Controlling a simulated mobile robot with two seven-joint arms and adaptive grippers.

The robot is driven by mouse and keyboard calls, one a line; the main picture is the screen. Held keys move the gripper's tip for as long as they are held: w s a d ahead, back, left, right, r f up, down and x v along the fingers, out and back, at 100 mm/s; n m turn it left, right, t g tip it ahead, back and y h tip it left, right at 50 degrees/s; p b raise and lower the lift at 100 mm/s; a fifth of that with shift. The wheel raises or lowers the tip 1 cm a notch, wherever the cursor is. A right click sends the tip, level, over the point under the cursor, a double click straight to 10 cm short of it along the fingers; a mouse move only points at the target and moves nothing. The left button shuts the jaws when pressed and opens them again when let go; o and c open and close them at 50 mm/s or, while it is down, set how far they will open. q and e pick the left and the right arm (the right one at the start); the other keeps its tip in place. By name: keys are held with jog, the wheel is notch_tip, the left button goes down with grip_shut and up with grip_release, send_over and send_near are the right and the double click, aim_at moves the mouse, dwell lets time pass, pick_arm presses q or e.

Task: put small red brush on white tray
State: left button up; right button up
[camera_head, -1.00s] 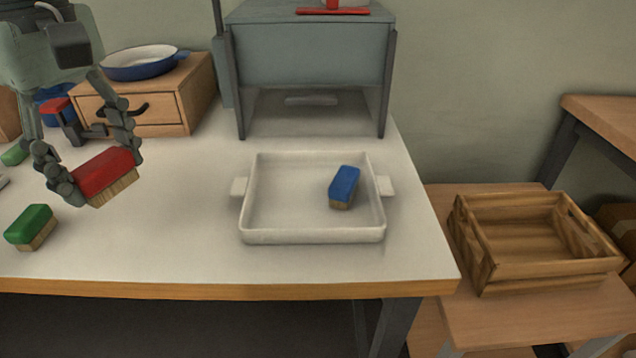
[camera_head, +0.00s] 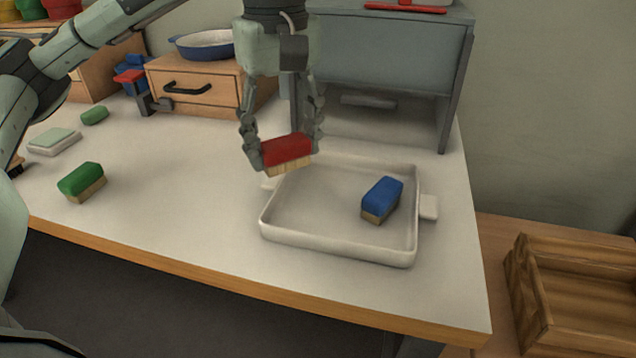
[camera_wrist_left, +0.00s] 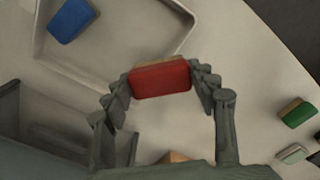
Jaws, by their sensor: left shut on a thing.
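My left gripper (camera_head: 284,150) is shut on the small red brush (camera_head: 286,149), with its tan bristles facing down. It holds the brush in the air by the back left corner of the white tray (camera_head: 335,250). The left wrist view also shows the red brush (camera_wrist_left: 160,79) between the two fingers, with the tray (camera_wrist_left: 110,84) beyond it. A blue brush (camera_head: 382,197) lies in the right part of the tray; it also shows in the left wrist view (camera_wrist_left: 72,19). My right gripper is not in view.
A green brush (camera_head: 81,181) and a green block (camera_head: 95,115) lie on the left of the table. A wooden drawer box (camera_head: 197,86) with a blue pan (camera_head: 203,44) and a grey cabinet (camera_head: 385,60) stand behind. A wooden crate (camera_head: 580,262) is at the right.

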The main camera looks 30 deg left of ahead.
aim_at(313, 198)
pick_arm(q)
jog(key=w+d+f, duration=0.2)
jog(key=d, duration=0.1)
jog(key=shift+w+f, duration=0.15)
jog(key=shift+w, duration=0.1)
notch_tip(313, 198, down, 3)
jog(key=shift+f, duration=0.45)
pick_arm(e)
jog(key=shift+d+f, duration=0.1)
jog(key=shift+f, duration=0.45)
pick_arm(q)
jog(key=shift+f, duration=0.1)
jog(key=o, duration=0.8)
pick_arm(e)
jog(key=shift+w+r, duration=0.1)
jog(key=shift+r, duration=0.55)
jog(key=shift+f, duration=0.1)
